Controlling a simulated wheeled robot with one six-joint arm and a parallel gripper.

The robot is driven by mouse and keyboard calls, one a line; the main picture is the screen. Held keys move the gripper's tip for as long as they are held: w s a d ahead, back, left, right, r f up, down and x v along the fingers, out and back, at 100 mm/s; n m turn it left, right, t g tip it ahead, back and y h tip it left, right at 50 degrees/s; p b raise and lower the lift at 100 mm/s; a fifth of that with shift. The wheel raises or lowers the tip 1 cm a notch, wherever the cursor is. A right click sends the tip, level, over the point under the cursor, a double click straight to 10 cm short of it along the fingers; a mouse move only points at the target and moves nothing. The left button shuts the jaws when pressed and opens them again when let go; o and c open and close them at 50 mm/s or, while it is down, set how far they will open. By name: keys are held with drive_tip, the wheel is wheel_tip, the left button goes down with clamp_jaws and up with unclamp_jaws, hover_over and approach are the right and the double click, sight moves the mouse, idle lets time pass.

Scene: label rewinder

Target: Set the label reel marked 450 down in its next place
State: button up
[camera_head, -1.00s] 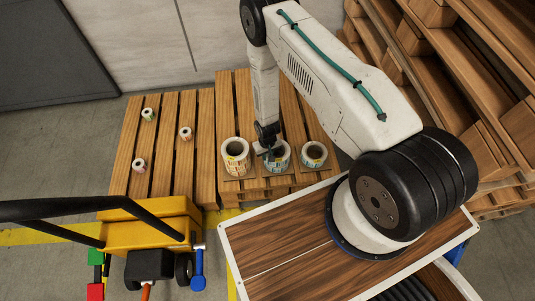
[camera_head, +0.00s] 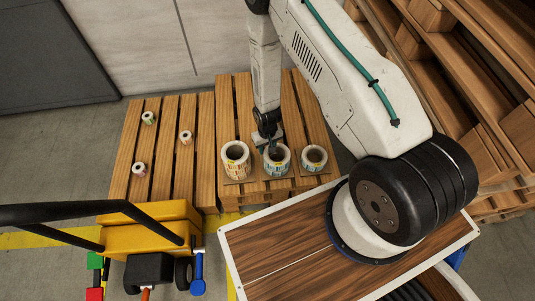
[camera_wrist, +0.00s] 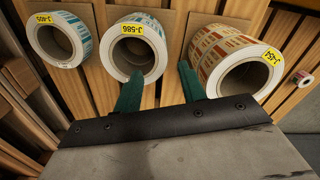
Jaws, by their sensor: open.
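Three label reels stand in a row on the near edge of the right pallet. The large orange-print reel (camera_head: 235,160) shows in the wrist view (camera_wrist: 228,62) with a yellow tag that seems to start J-45; its last digit is unclear. The middle teal-print reel (camera_head: 277,161) has a tag like J-586 (camera_wrist: 133,48). The smaller reel (camera_head: 314,158) has a tag like J-405 (camera_wrist: 62,40). My gripper (camera_head: 271,146) is open and empty, with green fingers (camera_wrist: 160,84) pointing toward the gap between the middle and orange reels, close to the middle one.
A slatted pallet (camera_head: 170,106) on the left carries three small reels, spread apart. A yellow pallet truck (camera_head: 150,226) with black handles stands in front. Stacked pallets (camera_head: 475,90) rise at the right. Bare slats lie behind the row of reels.

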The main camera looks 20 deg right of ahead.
wheel_tip(320, 180, up, 39)
drive_tip(key=d, duration=0.1)
drive_tip(key=s+d+r+t, duration=0.1)
drive_tip(key=s+r, duration=0.5)
drive_tip(key=r, duration=0.2)
drive_tip(key=s+d+r, duration=0.1)
drive_tip(key=s+r, duration=0.5)
drive_tip(key=r, duration=0.2)
drive_tip(key=s+r, duration=0.2)
drive_tip(key=s, duration=0.5)
drive_tip(key=s+r, duration=0.3)
drive_tip(key=s, duration=0.4)
drive_tip(key=shift+d+r, duration=0.25)
drive_tip(key=shift+r, duration=0.1)
